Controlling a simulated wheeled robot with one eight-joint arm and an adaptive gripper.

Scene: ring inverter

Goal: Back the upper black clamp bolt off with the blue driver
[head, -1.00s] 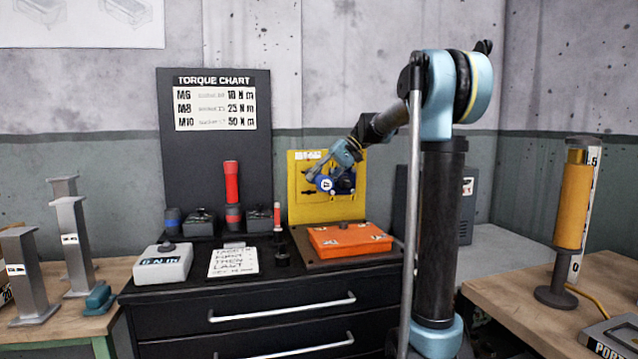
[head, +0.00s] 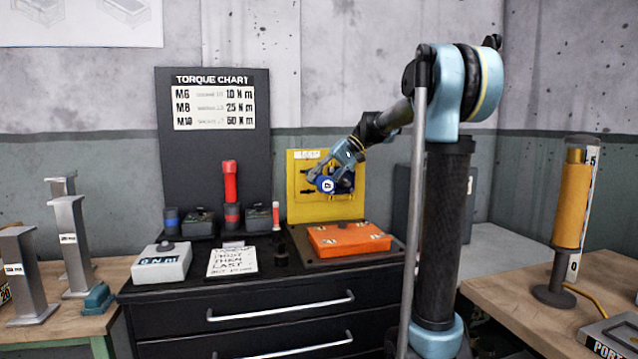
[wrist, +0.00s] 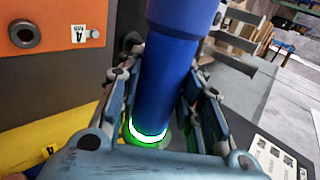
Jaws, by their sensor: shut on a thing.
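The blue driver (head: 326,184) is in my gripper (head: 338,180), in front of the yellow panel (head: 325,210). In the wrist view the thick blue driver (wrist: 172,70) stands between the two fingers of my gripper (wrist: 165,105), which press on it from both sides. A green and white glowing ring shows at its lower end. Dark parts are on the yellow panel behind my gripper, but my gripper and the driver cover much of them. I cannot make out the upper black clamp bolt, nor whether the driver touches it.
An orange block (head: 348,238) lies on a dark plate below the panel. A red driver (head: 230,182) stands to the left on the black drawer cabinet (head: 270,317). A grey box with a display (head: 161,262) and a white note card (head: 232,261) are at the cabinet's front left.

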